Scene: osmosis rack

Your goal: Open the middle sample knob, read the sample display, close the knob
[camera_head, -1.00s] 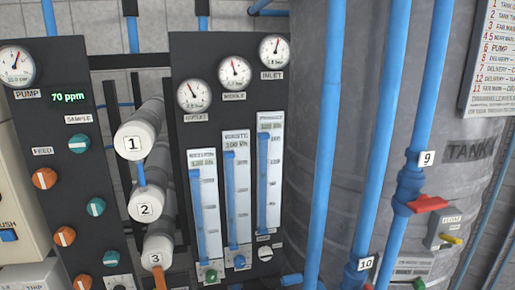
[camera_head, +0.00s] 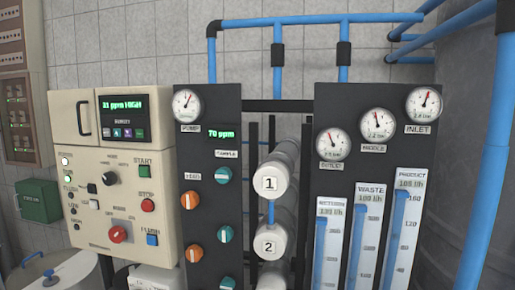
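The sample knobs are teal and stand in a column under the SAMPLE label on the dark left panel. The middle sample knob (camera_head: 225,235) has a white bar that looks steeply tilted. The upper sample knob (camera_head: 223,176) has its bar near horizontal. The lower sample knob (camera_head: 227,284) is partly cut by the bottom edge. The sample display (camera_head: 221,134) is lit green above them and reads 70 ppm. Neither of my grippers is in view.
Orange feed knobs (camera_head: 190,201) stand left of the teal ones. White numbered cylinders (camera_head: 268,183) are to the right, then gauges and flow tubes. A cream control box (camera_head: 112,178) is at left, its screen reading 31 ppm HIGH. Blue pipes (camera_head: 490,190) run at right.

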